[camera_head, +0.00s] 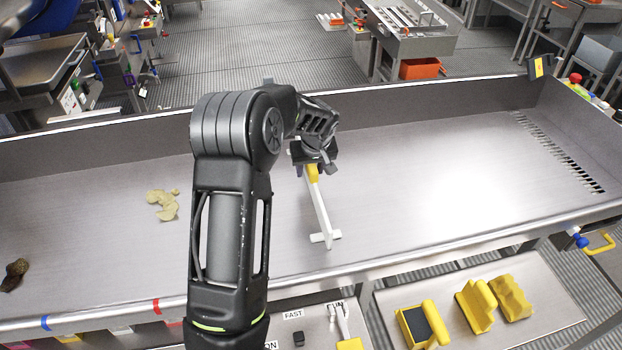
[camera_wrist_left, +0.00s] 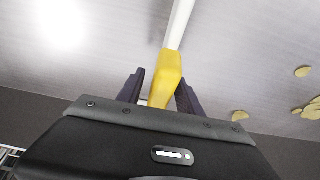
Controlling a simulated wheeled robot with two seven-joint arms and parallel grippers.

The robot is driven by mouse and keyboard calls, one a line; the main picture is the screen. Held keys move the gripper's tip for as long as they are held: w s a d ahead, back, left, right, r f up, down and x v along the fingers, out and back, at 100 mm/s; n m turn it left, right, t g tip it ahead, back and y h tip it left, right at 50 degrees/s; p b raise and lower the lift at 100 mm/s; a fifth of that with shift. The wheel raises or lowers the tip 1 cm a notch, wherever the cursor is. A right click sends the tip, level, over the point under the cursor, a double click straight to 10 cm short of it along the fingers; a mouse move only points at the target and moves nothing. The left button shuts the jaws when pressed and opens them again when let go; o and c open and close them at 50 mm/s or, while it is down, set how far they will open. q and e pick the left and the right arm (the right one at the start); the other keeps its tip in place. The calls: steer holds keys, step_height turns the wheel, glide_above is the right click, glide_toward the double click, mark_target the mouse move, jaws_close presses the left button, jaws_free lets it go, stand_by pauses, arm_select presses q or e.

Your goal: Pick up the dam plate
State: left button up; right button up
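A white T-shaped tool with a yellow handle (camera_head: 319,205) is in the metal trough; I cannot tell for certain that it is the dam plate. Its crosspiece is toward the near side and its handle toward the far wall. My left gripper (camera_head: 313,163) is at the handle end. In the left wrist view, the yellow handle (camera_wrist_left: 165,78) lies between the two dark fingers of my left gripper (camera_wrist_left: 158,85), with a visible gap on the left side. Whether the right finger touches it is unclear. My right gripper is not in view.
The metal trough (camera_head: 420,200) has raised walls and a slotted grate (camera_head: 558,152) at right. Pale chips (camera_head: 163,204) and a brown lump (camera_head: 15,274) lie at left. Several yellow tools, including a block (camera_head: 475,305), sit on a lower tray in front. The trough's right half is clear.

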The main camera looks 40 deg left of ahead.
arm_select(q)
jaws_close()
steer(key=shift+r, duration=0.15)
stand_by(0.6)
steer(key=shift+w+r, duration=0.1)
steer(key=shift+r, duration=0.2)
step_height(320, 180, up, 9)
steer(key=shift+r+b, duration=0.1)
steer(key=shift+b, duration=1.1)
